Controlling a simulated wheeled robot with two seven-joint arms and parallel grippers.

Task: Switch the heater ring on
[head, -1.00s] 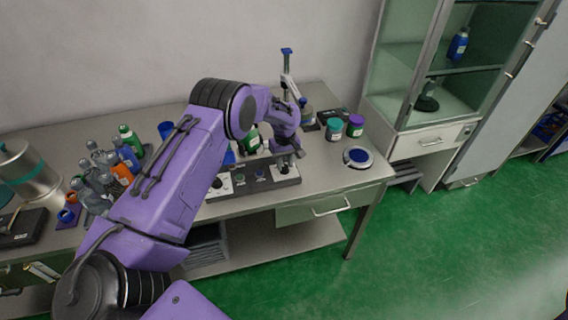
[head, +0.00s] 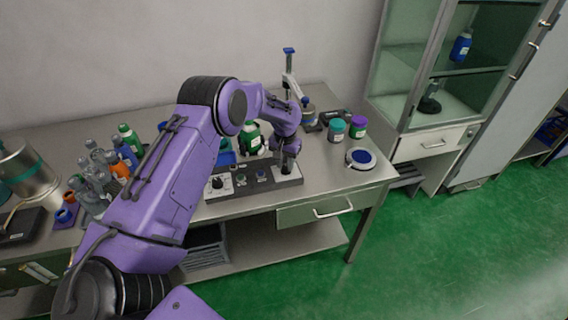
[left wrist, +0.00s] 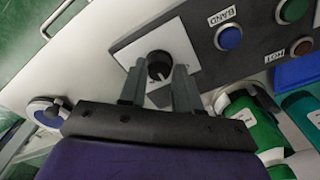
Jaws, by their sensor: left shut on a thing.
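A dark control panel (head: 255,188) lies along the front of the bench. In the left wrist view, a round black knob (left wrist: 159,66) with a pale pointer line sits on a white plate (left wrist: 178,43) at the panel's end. My left gripper (left wrist: 159,75) is shut on this knob, one finger on each side. In the head view my left gripper (head: 288,164) points down at the panel's right end and mostly hides the knob. The panel also has a blue button (left wrist: 229,37) labelled BAND, a green button (left wrist: 293,10) and a brownish button (left wrist: 302,47). My right gripper is not in view.
A second knob (head: 218,183) is at the panel's left end. Green bottles (left wrist: 245,125) stand close behind the panel. A post stand (head: 289,75) rises behind my arm.

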